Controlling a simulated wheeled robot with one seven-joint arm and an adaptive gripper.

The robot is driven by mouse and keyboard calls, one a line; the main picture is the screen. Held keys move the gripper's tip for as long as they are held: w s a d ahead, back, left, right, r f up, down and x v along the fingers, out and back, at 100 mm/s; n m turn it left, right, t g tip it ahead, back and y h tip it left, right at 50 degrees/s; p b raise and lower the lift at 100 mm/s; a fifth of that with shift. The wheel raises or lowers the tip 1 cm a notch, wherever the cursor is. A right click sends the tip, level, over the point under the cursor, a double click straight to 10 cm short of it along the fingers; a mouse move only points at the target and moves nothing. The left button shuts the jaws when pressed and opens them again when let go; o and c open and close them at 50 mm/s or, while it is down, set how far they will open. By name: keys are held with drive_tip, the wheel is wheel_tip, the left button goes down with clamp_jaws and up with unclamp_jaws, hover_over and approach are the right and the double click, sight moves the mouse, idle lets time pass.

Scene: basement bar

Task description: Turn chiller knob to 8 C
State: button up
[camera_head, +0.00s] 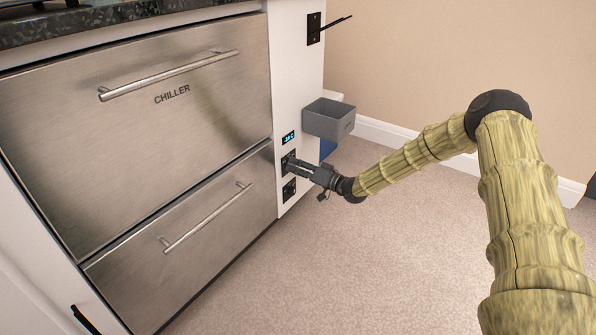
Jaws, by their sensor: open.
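The chiller (190,115) is a steel drawer unit with the word CHILLER on its upper drawer. On the white side panel (287,60) to its right is a small lit display (289,137); its digits are too small to read surely. Below the display is a dark control (288,156), partly hidden by my gripper. Another dark control (289,189) sits lower down. My gripper (291,165) is open, with its fingers at the upper control. I cannot tell whether they touch the knob or stand around it.
A grey open bin (329,119) is fixed to the panel just above and right of my gripper. A black hook or lever (329,29) sticks out higher up. Bar handles (170,75) project from the drawers. The carpet (370,265) is clear.

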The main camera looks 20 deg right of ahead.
drive_tip(key=shift+w+a, duration=0.15)
drive_tip(key=shift+w, duration=0.05)
drive_tip(key=c, duration=1.1)
drive_tip(key=shift+o, duration=0.2)
